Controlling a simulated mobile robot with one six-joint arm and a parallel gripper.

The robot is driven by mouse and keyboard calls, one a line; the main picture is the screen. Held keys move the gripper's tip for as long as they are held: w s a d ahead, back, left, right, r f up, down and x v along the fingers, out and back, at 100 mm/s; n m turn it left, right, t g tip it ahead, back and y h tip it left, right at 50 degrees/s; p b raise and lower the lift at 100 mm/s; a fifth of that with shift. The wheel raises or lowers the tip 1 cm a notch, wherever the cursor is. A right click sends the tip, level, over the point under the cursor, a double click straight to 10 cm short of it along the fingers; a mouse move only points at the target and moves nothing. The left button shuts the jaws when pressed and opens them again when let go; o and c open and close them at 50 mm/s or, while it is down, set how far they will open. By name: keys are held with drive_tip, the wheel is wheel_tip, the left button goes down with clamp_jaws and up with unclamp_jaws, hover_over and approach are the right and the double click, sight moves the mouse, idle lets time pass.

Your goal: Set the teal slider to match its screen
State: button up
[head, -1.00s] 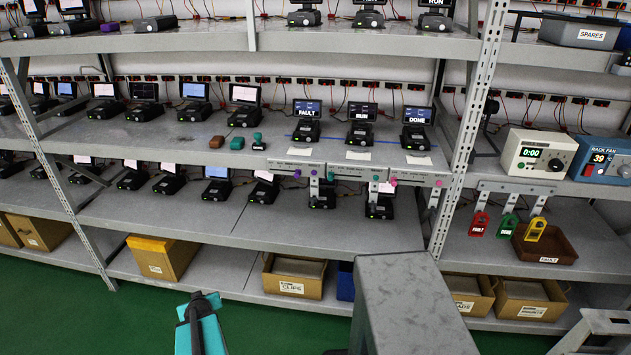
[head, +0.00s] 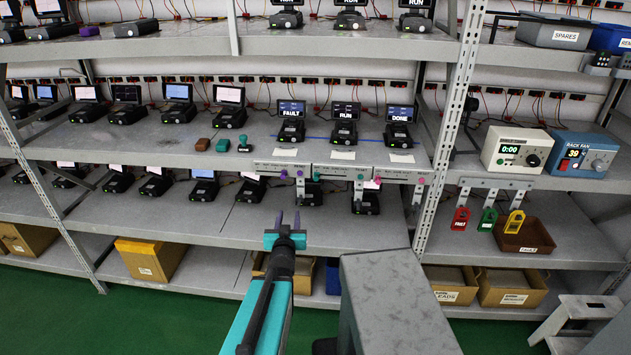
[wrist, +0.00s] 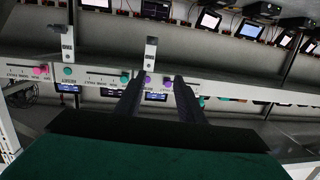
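The middle label strip (head: 338,170) on the shelf edge carries a teal mark (head: 316,174) at its left end and another (head: 360,177) near its right end. I cannot tell which is the slider's knob. Both teal marks show in the wrist view, one (wrist: 68,71) left, the other (wrist: 125,78) by my left finger. The screen above the middle strip reads RUN (head: 345,113). My gripper (head: 288,218) is open and empty, fingers pointing at the shelf edge, below the purple-marked strip. In the wrist view the purple marks (wrist: 168,80) lie around the gap between the fingers.
Screens beside it read FAULT (head: 291,113) and DONE (head: 399,117). The right strip (head: 395,174) has pink marks. Metal brackets (head: 358,192) hang below the strips. A rack post (head: 448,130) stands to the right. Stamps (head: 223,145) sit on the shelf at left.

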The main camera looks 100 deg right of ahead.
drive_tip(key=s+r+m+g+h, duration=0.1)
drive_tip(key=s+r+g, duration=0.1)
drive_tip(key=s+r, duration=0.3)
drive_tip(key=s, duration=0.2)
drive_tip(key=shift+s+a, duration=0.3)
drive_tip(key=shift+a, duration=0.1)
drive_tip(key=shift+w+d, duration=0.2)
drive_tip(key=shift+s+d+f+b, duration=0.1)
drive_tip(key=shift+b, duration=0.3)
